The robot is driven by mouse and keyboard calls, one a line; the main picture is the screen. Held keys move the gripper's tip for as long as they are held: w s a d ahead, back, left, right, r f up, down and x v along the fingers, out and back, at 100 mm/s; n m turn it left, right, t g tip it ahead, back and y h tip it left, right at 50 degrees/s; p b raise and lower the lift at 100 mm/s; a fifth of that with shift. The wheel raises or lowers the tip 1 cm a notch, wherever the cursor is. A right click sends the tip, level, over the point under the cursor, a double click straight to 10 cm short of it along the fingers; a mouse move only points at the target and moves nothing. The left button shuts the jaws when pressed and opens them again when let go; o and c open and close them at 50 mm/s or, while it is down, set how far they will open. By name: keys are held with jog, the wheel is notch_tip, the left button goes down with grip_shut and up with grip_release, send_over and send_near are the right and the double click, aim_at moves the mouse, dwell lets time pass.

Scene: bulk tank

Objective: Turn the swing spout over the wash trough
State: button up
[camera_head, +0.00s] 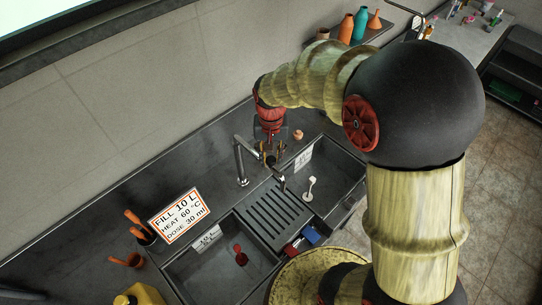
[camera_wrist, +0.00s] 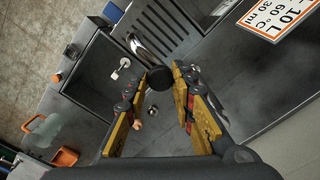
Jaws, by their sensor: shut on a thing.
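The chrome swing spout (camera_head: 261,158) rises from the counter behind the basins and reaches out to the right. Its outlet end is near the border between the ribbed drainboard and the right basin (camera_head: 335,167). My gripper (camera_head: 271,150) is at the spout, behind the right basin. In the wrist view, its yellow fingers (camera_wrist: 166,103) are on either side of a round black part of the spout (camera_wrist: 158,78); exact finger contact is hard to see. The left basin (camera_head: 205,277) has a "10 L" label and a red object inside.
The ribbed drainboard (camera_head: 272,215) lies between the basins. The right basin holds a white plug-like piece (camera_head: 310,187). A sign (camera_head: 178,215) and a pot of orange-handled tools (camera_head: 142,232) stand left on the counter. Red and blue items (camera_head: 303,240) sit at the front edge.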

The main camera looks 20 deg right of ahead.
grip_shut()
jog(key=shift+a, duration=0.15)
dwell(0.4)
jog(key=shift+s+a+m, duration=0.2)
jog(key=shift+a+m, duration=0.1)
jog(key=shift+a, duration=0.2)
jog(key=w+a+m+b, duration=0.2)
jog(key=a+m, duration=0.8)
jog(key=a, duration=0.6)
jog(key=shift+a, duration=0.15)
